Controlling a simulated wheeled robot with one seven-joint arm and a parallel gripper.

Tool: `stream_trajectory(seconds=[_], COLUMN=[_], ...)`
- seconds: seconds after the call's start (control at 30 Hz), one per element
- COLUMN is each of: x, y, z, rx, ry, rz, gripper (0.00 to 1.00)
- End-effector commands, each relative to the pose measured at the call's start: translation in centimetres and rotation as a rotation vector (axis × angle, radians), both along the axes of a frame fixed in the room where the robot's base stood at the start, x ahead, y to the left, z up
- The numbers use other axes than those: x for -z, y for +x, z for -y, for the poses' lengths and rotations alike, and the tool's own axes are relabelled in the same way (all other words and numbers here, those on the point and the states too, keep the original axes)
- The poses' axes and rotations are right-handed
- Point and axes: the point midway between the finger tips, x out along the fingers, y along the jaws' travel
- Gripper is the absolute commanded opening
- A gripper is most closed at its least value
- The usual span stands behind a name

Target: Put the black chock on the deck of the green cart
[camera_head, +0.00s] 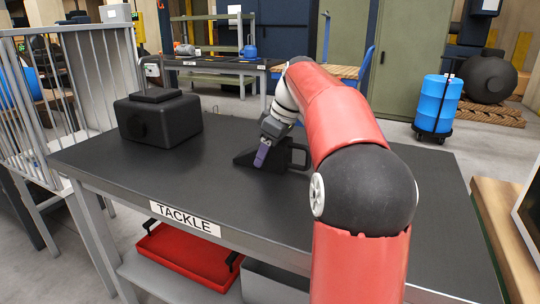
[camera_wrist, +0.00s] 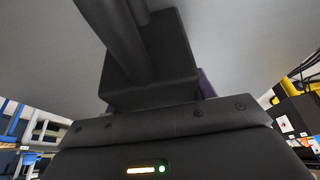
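The black chock (camera_head: 281,160) stands on the dark top of the table labelled TACKLE, near its middle. It is wedge-shaped with a looped handle on its right. My gripper (camera_head: 262,154) is down at the chock, with a purple fingertip in front of its near side. In the wrist view the chock (camera_wrist: 150,75) fills the middle, close to the gripper body, and a strip of a purple finger (camera_wrist: 206,85) shows at its right edge. The other finger is hidden, so I cannot tell whether the chock is gripped. I cannot make out a green cart.
A large black block (camera_head: 158,122) with a handle stands on the table's left. A red tray (camera_head: 190,258) is on the shelf below. A railing (camera_head: 95,75) stands left. A blue drum (camera_head: 437,103) and green cabinet (camera_head: 402,55) are behind. The tabletop's front is clear.

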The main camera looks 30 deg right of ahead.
Motion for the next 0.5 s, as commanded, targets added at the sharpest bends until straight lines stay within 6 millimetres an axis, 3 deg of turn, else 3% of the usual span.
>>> stream_trajectory(seconds=[0.03,0.27,0.5], x=[-0.01,-0.14,-0.4], y=[0.0,0.01,0.02], z=[0.0,-0.02,-0.02], rx=[0.0,0.0,0.0], ry=[0.0,-0.001,-0.001], rz=[0.0,0.003,0.003], gripper=[0.37,0.07,0.07])
